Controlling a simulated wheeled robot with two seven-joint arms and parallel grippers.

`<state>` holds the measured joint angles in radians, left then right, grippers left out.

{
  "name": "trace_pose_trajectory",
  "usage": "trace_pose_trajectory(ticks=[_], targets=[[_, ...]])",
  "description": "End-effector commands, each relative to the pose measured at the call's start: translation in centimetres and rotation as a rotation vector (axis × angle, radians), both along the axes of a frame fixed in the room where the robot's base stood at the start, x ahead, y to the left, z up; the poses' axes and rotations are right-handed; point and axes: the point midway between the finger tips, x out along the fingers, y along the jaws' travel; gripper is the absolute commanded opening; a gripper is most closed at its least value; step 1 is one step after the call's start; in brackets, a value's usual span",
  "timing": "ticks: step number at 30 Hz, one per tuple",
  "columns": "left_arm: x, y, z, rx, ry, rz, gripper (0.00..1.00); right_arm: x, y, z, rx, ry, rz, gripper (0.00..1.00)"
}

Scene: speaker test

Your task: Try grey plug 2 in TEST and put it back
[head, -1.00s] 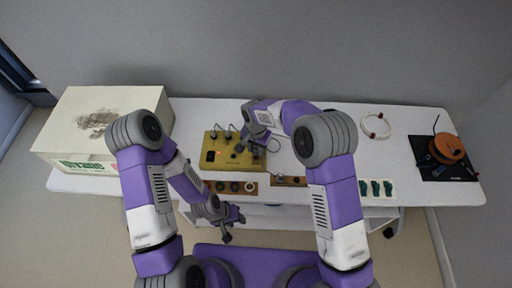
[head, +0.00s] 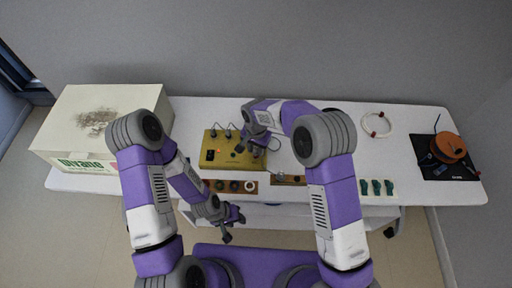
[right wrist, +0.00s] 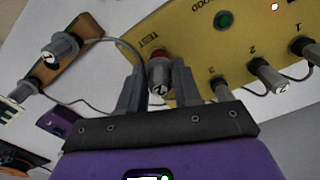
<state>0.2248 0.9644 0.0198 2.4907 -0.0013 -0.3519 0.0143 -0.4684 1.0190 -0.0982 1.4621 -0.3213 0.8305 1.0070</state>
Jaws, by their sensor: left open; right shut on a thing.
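The yellow test box (head: 222,160) stands on the white table. My right gripper (right wrist: 158,84) is shut on a grey plug (right wrist: 160,72) at the TEST socket of the box. A red ring shows at the socket behind the plug; I cannot tell how deep the plug sits. The mark on its pale end looks like a 2. In the head view my right gripper (head: 250,146) is over the right part of the box. My left gripper (head: 231,224) is open and empty in front of the table edge.
Grey plugs stand at sockets 1, 2 and 3 (right wrist: 266,72). A wooden rack (right wrist: 85,30) holds two grey plugs, with cables nearby. A green lamp (right wrist: 224,19) is by GOOD. A carton (head: 75,115) stands left; a black mat (head: 455,172) with an orange thing lies right.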

Motion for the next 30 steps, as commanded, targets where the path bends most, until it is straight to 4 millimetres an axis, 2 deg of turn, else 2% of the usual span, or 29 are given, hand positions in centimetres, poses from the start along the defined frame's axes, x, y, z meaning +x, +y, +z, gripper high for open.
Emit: trace_pose_trajectory(ticks=[9, 10, 15, 25, 30], targets=[[0.0, 0.0, -0.5, 0.000, 0.000, 0.000, 0.43, -0.1, -0.1, -0.8, -0.002, 0.003, 0.000, 0.01], [0.0, 0.0, -0.4, 0.000, 0.000, 0.000, 0.43, -0.1, -0.1, -0.7, -0.002, 0.003, 0.000, 0.38], [0.0, 0.0, -0.4, 0.000, 0.000, 0.000, 0.43, -0.1, -0.1, -0.7, -0.001, 0.003, 0.000, 0.63], [0.0, 0.0, -0.3, 0.000, 0.000, 0.000, 0.43, 0.0, 0.0, -0.5, -0.001, 0.001, 0.000, 0.63], [0.0, 0.0, 0.2, 0.000, 0.000, 0.000, 0.43, 0.0, 0.0, 0.3, -0.001, 0.000, 0.000, 0.63]])
